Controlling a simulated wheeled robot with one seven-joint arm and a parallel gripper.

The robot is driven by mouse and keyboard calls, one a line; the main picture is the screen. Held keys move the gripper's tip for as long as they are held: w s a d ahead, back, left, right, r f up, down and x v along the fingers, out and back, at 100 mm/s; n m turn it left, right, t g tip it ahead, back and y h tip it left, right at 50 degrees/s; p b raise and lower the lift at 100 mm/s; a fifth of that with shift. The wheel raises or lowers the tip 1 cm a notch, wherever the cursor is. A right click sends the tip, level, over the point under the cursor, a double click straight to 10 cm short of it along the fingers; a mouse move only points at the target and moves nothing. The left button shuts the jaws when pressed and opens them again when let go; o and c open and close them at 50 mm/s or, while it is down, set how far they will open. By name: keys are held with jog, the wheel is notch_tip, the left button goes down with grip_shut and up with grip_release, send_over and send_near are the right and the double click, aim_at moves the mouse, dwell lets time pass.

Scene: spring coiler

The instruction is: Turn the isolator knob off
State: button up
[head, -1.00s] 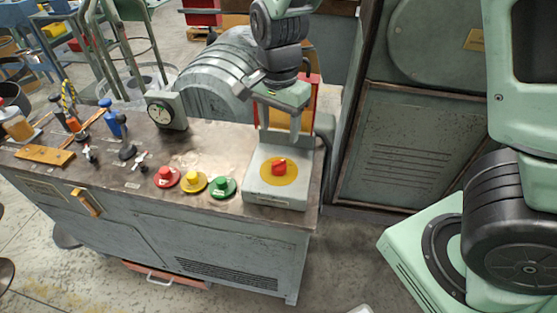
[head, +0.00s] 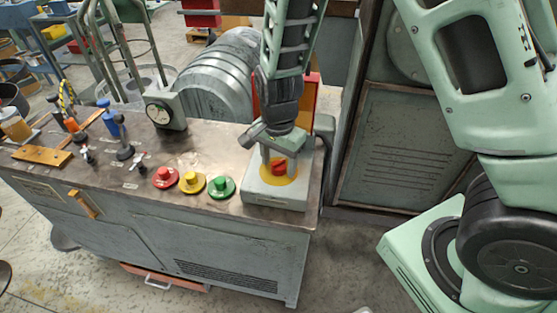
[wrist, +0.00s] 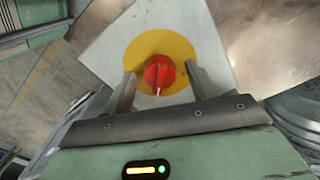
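The isolator knob (head: 279,167) is red and sits on a yellow disc (head: 267,178) on a pale grey box at the right end of the bench. In the wrist view the red knob (wrist: 159,72) lies ahead of and between my fingertips, with a white line on its grip. My gripper (head: 279,160) points down over the box, and in the wrist view my gripper (wrist: 160,80) has its two fingers apart, one on each side of the knob. There is a visible gap on both sides. Whether the fingertips reach down to the knob's height is hard to tell.
Red (head: 165,177), yellow (head: 192,181) and green (head: 221,187) push buttons stand left of the box. A dial gauge (head: 158,113) and a large grey ribbed housing (head: 222,72) are behind. A grey cabinet (head: 400,150) stands to the right.

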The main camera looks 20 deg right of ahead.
jog(key=c, duration=0.9)
jog(key=shift+n, duration=0.3)
jog(key=n+p, duration=0.1)
jog(key=n, duration=0.2)
jog(key=shift+r+n, duration=0.1)
jog(key=shift+n, duration=0.3)
jog(key=n, duration=0.4)
jog(key=shift+p, duration=0.3)
jog(key=n, duration=0.5)
jog(key=shift+p, duration=0.3)
jog(key=shift+n+p, duration=0.35)
jog(key=shift+n, duration=1.85)
